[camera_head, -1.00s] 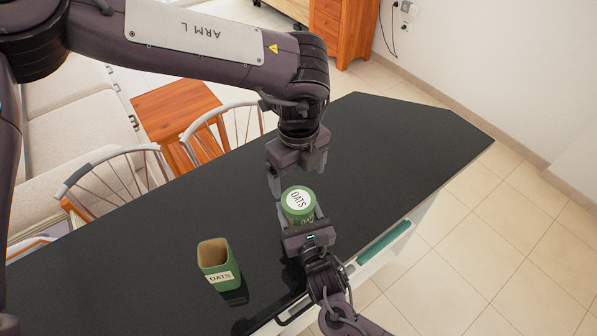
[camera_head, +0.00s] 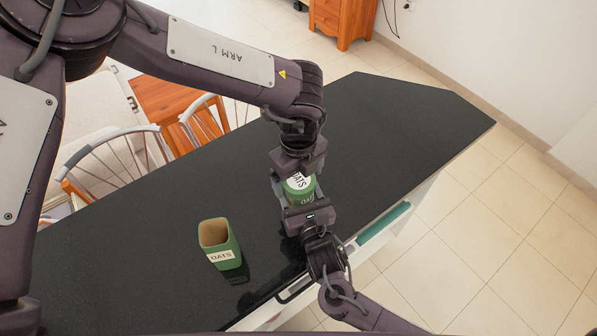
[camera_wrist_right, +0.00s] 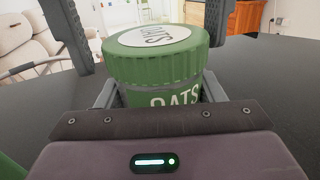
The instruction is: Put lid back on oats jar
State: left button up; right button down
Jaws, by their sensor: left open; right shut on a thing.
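The round green jar (camera_head: 307,199) labelled OATS stands near the counter's front edge. Its ribbed green lid (camera_head: 299,184), with a white OATS disc, sits on top of it. In the right wrist view the lid (camera_wrist_right: 155,66) looks level over the jar (camera_wrist_right: 160,97). My right gripper (camera_head: 302,202) is shut on the jar's body below the lid. My left gripper (camera_head: 298,178) points down from above and is open, with its fingers at either side of the lid. In the right wrist view these fingers show apart from the lid. The left gripper partly hides the lid in the head view.
An open, square green OATS container (camera_head: 219,244) stands left of the jar on the black counter (camera_head: 400,125). The counter's right part is clear. A teal item (camera_head: 383,223) lies along the front edge. Chairs stand beyond the far edge.

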pick_arm(q)
jog(key=c, duration=1)
jog(key=m, duration=0.8)
jog(key=o, duration=1.1)
jog(key=shift+c, duration=0.2)
jog(key=shift+r, duration=0.1)
jog(key=shift+r, duration=2.2)
jog(key=shift+c, duration=0.3)
